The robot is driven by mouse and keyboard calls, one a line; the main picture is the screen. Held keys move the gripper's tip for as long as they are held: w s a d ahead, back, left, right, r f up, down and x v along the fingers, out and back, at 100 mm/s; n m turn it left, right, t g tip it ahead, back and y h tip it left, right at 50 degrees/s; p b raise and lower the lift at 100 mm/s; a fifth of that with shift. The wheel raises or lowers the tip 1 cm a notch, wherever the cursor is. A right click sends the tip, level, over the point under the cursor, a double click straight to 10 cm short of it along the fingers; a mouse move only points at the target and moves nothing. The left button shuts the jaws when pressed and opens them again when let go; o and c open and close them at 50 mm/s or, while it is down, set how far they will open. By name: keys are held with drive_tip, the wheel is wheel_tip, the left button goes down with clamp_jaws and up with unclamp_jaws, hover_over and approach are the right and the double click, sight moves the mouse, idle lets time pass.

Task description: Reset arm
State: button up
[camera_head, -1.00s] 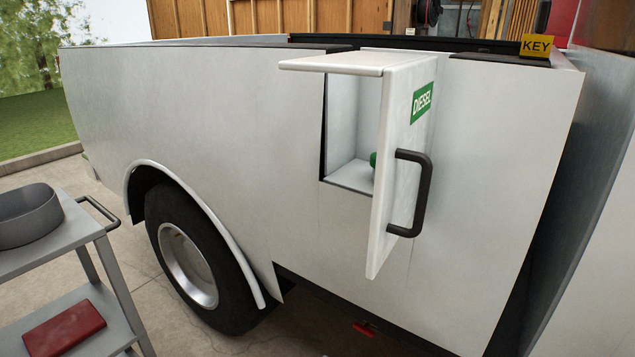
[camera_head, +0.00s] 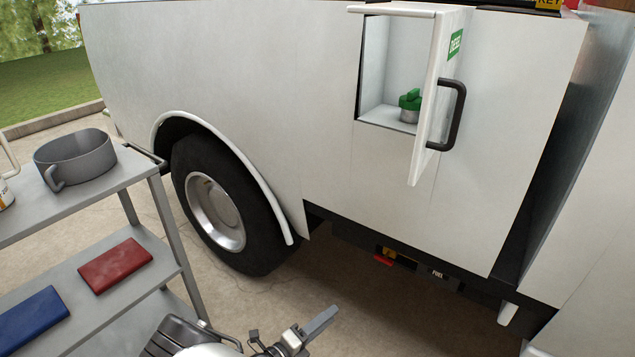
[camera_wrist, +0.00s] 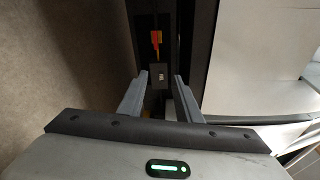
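My gripper (camera_head: 318,326) shows at the bottom of the head view, low in front of the truck and right of the cart. In the wrist view its two fingers (camera_wrist: 160,78) stand apart with nothing held between them. The truck's dark underside, with a small red and yellow part (camera_wrist: 156,42), lies beyond the fingers. Most of my arm is outside the head view.
The truck's fuel door (camera_head: 437,100) stands open, with a black handle (camera_head: 456,115) and a green-topped cap (camera_head: 410,105) inside. A grey cart (camera_head: 120,183) stands at left, carrying a grey pan (camera_head: 75,158), a red book (camera_head: 115,265) and a blue book (camera_head: 32,318).

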drive_tip(key=s+d+r+m+g+y, duration=0.2)
drive_tip(key=d+r+m+g, duration=0.15)
drive_tip(key=r+m, duration=0.45)
drive_tip(key=s+d+r+m+g+y, duration=0.1)
drive_tip(key=s+d+r+m+g, duration=0.2)
drive_tip(key=r+m, duration=0.55)
drive_tip(key=s+d+r+m+g+y, duration=0.1)
drive_tip(key=d+r+m+g+y, duration=0.15)
drive_tip(key=r+m+g, duration=0.4)
drive_tip(key=s+d+r+m+t+y, duration=0.1)
drive_tip(key=s+r+m+t+y, duration=0.2)
drive_tip(key=s+r+m, duration=0.55)
drive_tip(key=s+d+r+m+t+y, duration=0.2)
drive_tip(key=s+r+m+t+y, duration=0.3)
drive_tip(key=r+m, duration=0.6)
wheel_tip(320, 180, up, 26)
drive_tip(key=s+g+h+p, duration=0.1)
drive_tip(key=p, duration=2.4)
drive_tip(key=shift+s+a+f, duration=0.15)
drive_tip(key=shift+s+f, duration=0.1)
drive_tip(key=shift+s, duration=0.05)
